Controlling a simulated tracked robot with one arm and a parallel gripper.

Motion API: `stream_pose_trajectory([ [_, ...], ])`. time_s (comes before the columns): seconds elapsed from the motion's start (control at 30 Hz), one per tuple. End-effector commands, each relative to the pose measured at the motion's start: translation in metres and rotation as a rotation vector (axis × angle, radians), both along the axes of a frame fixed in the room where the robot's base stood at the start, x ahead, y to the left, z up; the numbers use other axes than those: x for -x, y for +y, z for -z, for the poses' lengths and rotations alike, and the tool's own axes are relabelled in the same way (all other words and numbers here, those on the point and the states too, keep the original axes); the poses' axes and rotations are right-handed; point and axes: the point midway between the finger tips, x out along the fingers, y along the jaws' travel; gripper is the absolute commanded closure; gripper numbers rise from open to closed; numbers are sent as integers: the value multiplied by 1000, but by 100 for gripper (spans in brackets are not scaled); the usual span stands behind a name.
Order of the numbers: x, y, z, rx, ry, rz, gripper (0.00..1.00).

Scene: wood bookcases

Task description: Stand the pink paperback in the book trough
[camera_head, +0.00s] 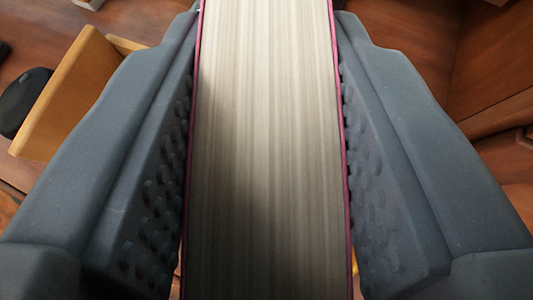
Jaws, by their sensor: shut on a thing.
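My gripper (268,100) is shut on the pink paperback (265,150). The book stands between the two dark grey fingers, with the edge of its pages facing the camera and thin pink covers along both sides. The covers lie close against the textured finger pads. The book fills the middle of the view and runs past the top and bottom edges, so its far end is hidden. A light wooden piece (62,98) with raised sides shows at the left behind the left finger; it may be the book trough, but I cannot tell.
A dark rounded object (22,102) lies left of the light wooden piece. Brown wooden surfaces (410,22) spread behind the gripper, with a wooden panel and ledge (495,75) at the right. Small pale objects are cut off at the top edge.

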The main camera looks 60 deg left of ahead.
Motion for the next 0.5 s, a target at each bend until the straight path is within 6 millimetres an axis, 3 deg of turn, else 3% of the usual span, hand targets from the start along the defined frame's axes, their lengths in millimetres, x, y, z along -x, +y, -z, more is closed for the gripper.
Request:
stream_pose_trajectory([
  [0.03, 0, 0, 12, 1, 0, 0, 100],
  [0.33, 0, 1, 30, 0, 0, -1, 100],
  [0.5, 0, 1, 53, -1, -1, -2, 100],
])
